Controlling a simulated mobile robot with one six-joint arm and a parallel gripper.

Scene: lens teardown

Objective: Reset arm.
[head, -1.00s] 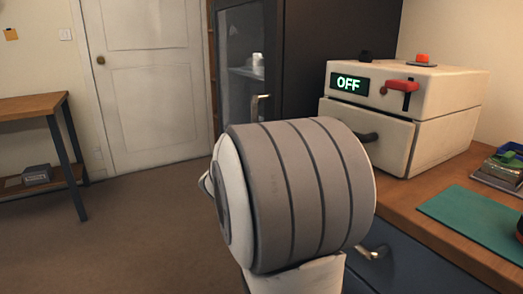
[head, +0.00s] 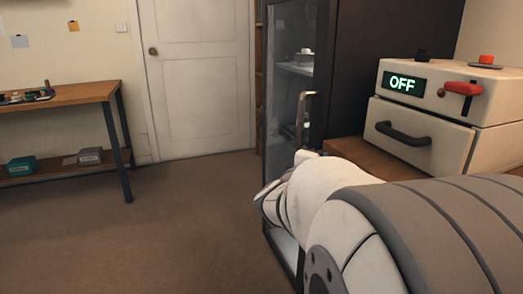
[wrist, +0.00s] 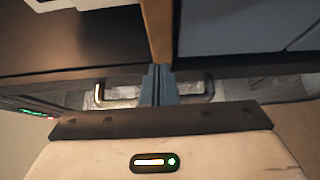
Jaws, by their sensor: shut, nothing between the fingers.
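My arm fills the lower right of the head view, its white and grey links reaching from the right edge toward the middle. My gripper (wrist: 157,85) shows in the wrist view with its two blue-grey fingers together, shut and empty. A metal bar handle (wrist: 209,88) shows behind the fingers, to both sides of them; I cannot tell whether they touch it. In the head view my fingers cannot be made out.
A dark cabinet with a glass door (head: 290,80) stands just beyond my arm. A white machine (head: 440,110) reading OFF sits on the wooden counter at right. The brown floor (head: 150,230) at left is clear.

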